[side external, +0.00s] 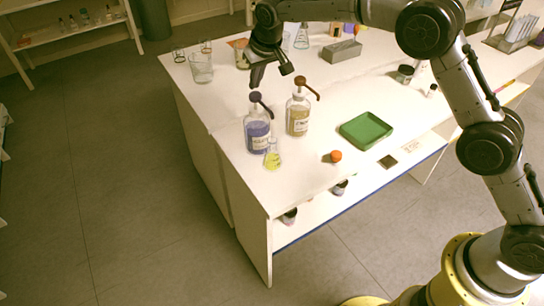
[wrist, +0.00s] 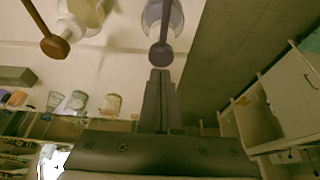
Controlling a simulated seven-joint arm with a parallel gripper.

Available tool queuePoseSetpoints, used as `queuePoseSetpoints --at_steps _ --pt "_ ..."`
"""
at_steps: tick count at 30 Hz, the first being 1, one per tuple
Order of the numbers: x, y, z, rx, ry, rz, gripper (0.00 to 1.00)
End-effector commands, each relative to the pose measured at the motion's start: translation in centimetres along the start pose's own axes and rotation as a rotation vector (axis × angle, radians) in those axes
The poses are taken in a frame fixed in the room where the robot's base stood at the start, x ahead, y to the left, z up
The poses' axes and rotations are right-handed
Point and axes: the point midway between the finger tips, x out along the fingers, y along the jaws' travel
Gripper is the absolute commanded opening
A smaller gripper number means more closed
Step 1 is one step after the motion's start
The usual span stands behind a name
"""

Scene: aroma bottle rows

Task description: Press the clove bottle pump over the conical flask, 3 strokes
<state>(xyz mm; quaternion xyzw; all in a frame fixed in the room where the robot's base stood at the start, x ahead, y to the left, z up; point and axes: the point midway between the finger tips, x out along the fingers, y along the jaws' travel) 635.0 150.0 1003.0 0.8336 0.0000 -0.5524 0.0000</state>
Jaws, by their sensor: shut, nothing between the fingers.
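Two pump bottles stand side by side on the white bench. One holds purple liquid and has a dark purple pump (side external: 257,97); the other holds amber liquid and has a brown pump (side external: 302,81). Their labels are too small to read, so I cannot tell which is clove. A small conical flask (side external: 272,160) with yellow liquid stands in front of the purple bottle (side external: 257,136). My gripper (side external: 256,84) is shut and empty, a little above the purple pump head. In the wrist view the fingertips (wrist: 160,72) point at that purple pump head (wrist: 161,54); the brown pump head (wrist: 55,47) is at left.
A green tray (side external: 366,130) and an orange cap (side external: 336,156) lie to the right of the amber bottle (side external: 298,119). Beakers (side external: 201,68), a grey block (side external: 341,51) and another flask (side external: 302,38) stand behind. The bench's left edge is close to the purple bottle.

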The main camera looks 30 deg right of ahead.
Motion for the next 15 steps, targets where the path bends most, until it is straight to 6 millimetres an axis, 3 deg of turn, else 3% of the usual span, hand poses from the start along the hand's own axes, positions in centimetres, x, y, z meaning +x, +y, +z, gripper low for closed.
queuePoseSetpoints --at_steps 15 --pt "1.4 0.0 0.6 0.000 -0.001 0.000 0.00"
